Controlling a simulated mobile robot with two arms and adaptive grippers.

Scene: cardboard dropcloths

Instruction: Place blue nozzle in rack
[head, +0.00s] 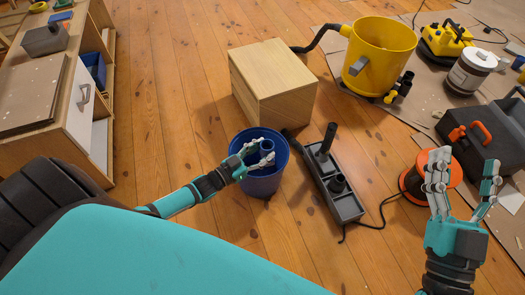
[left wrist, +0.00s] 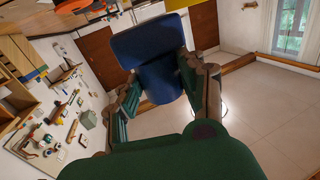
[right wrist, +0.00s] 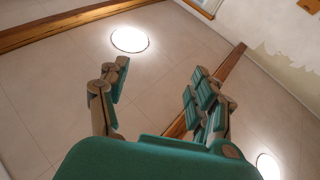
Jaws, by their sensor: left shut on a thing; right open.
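A blue nozzle (head: 267,146) is between the fingers of my left gripper (head: 257,160), above the blue bucket (head: 268,187). My left gripper is shut on it. In the left wrist view the blue nozzle (left wrist: 148,50) fills the space between the fingers, and its wide end points away from the palm. The dark grey rack (head: 348,206) lies on the floor right of the bucket. Two black nozzles (head: 327,139) stand upright in it. My right gripper (head: 466,166) is open and empty at the right, and also empty in the right wrist view (right wrist: 155,82).
A wooden box (head: 270,82) stands behind the bucket and rack. A yellow vacuum tub (head: 382,50) is beyond. An orange cable reel (head: 412,187) and a dark toolbox (head: 490,135) are near my right gripper. A workbench (head: 65,110) is at left. Floor in front of the rack is clear.

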